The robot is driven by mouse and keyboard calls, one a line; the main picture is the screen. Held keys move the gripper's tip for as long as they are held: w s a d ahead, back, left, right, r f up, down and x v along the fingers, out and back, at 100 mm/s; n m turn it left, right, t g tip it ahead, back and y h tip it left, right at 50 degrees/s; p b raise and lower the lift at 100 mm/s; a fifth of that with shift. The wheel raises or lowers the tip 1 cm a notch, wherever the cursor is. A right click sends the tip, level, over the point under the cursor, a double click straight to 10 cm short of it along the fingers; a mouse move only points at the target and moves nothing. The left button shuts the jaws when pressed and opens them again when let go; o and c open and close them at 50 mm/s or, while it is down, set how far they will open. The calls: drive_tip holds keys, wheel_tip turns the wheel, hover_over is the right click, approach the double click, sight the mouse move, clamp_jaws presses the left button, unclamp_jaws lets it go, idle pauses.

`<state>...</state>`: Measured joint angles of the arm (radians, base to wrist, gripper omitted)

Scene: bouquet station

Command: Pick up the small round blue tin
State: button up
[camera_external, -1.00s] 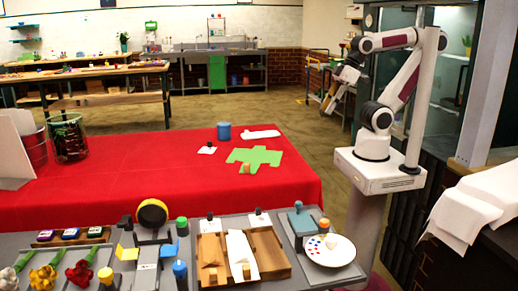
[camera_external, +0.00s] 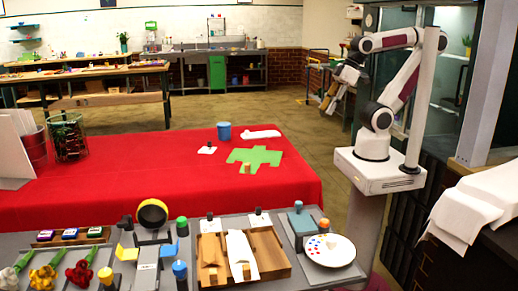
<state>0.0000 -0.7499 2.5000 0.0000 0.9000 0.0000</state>
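A round blue tin (camera_external: 224,132) stands upright on the red cloth (camera_external: 120,180), near its far edge. It is the only round blue container I see on the cloth. My gripper (camera_external: 327,105) hangs in the air to the right of the cloth, with the arm folded over its white base. It is well apart from the tin.
A white piece (camera_external: 262,134) lies right of the tin, and a green flat shape (camera_external: 262,156) lies in front. A wire basket (camera_external: 68,140) stands at the left. The front grey table (camera_external: 210,288) is crowded with a wooden tray (camera_external: 272,256), palette (camera_external: 331,258) and flowers.

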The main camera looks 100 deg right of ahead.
drive_tip(key=o, duration=0.4)
drive_tip(key=w+d+m+t+h, duration=0.1)
drive_tip(key=w+d+t+h, duration=0.1)
drive_tip(key=w+d, duration=0.65)
drive_tip(key=w+d+t+h, duration=0.15)
drive_tip(key=w+d, duration=0.35)
drive_tip(key=w, duration=0.7)
drive_tip(key=n+t+y, duration=0.1)
drive_tip(key=t+y, duration=0.2)
drive_tip(key=t, duration=0.1)
approach(223, 128)
drive_tip(key=d, duration=0.3)
drive_tip(key=shift+w+d+f+h, duration=0.1)
drive_tip(key=shift+w+h, duration=0.15)
drive_tip(key=shift+w+d+f+t+y, duration=0.15)
drive_tip(key=shift+f+t+y, duration=0.1)
drive_tip(key=shift+f, duration=0.15)
drive_tip(key=shift+w+d+f+t+y, duration=0.1)
drive_tip(key=shift+w+f+t+y, duration=0.15)
drive_tip(key=shift+f, duration=0.15)
drive_tip(key=shift+x, duration=1.3)
